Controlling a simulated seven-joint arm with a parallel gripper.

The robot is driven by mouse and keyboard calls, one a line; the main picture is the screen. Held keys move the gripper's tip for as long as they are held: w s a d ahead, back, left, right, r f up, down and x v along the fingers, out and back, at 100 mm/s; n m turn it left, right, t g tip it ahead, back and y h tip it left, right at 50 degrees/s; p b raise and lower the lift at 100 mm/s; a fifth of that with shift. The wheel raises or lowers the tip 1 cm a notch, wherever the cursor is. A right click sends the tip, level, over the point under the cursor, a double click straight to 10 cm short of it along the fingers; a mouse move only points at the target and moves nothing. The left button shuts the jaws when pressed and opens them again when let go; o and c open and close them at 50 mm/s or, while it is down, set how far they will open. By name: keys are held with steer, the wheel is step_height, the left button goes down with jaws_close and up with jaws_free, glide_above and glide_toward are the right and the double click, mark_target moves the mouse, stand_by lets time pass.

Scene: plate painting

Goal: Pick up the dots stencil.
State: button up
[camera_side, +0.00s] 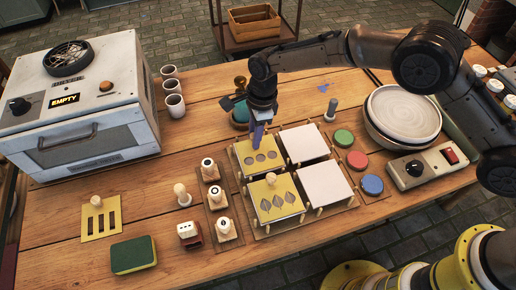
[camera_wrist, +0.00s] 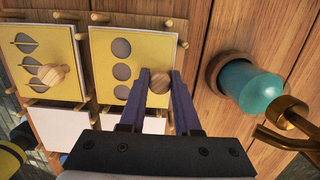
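The dots stencil (camera_side: 249,164) is a yellow plate with a row of round holes, lying on the far-left tile of the rack in the side view. In the wrist view the dots stencil (camera_wrist: 105,72) is at centre left, with a round wooden knob (camera_wrist: 159,82) at its right edge. My gripper (camera_side: 259,137) points down over the stencil's far edge. In the wrist view the blue fingers of my gripper (camera_wrist: 160,76) stand on either side of the knob, very close to it. I cannot tell whether they touch it. The knob is hidden in the side view.
A leaf stencil (camera_side: 263,212) lies on the front-left tile. Two white tiles (camera_side: 305,145) fill the rack's right side. A teal jar (camera_wrist: 250,88) and a brass-coloured tool (camera_wrist: 285,125) stand close by my gripper. Wooden stamps (camera_side: 217,192) stand left of the rack.

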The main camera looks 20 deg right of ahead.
jaws_close()
steer(key=shift+r, duration=0.15)
